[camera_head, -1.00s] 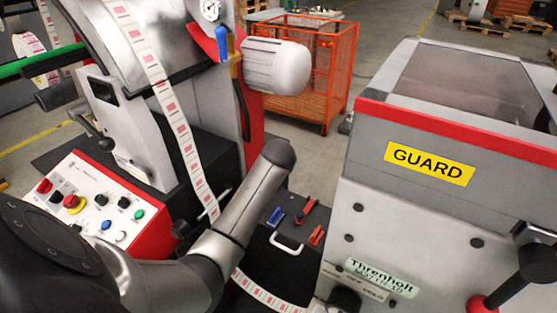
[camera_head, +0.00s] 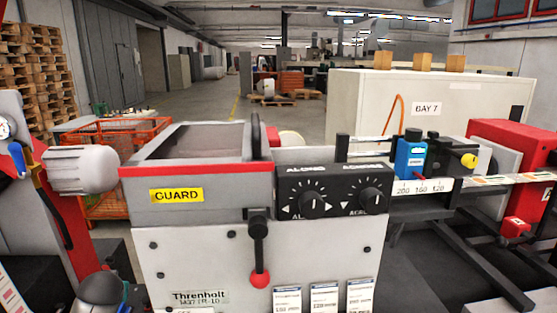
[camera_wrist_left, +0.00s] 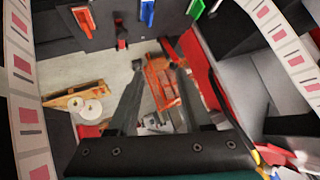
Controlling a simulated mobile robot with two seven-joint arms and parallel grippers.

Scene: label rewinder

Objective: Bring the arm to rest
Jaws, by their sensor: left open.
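My left gripper (camera_wrist_left: 158,68) shows in the left wrist view. Its two dark fingers stand apart and nothing is between them. In the head view a grey rounded part of my left arm (camera_head: 100,288) shows low at the left, in front of the machine. The left gripper itself cannot be made out in that view. My right arm and gripper are in neither view.
The grey guard housing (camera_head: 190,187) and a lever with a red knob (camera_head: 260,279) stand right of my arm. A label web (camera_wrist_left: 22,110) runs close by at left in the wrist view. An orange cage (camera_head: 105,205) stands behind.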

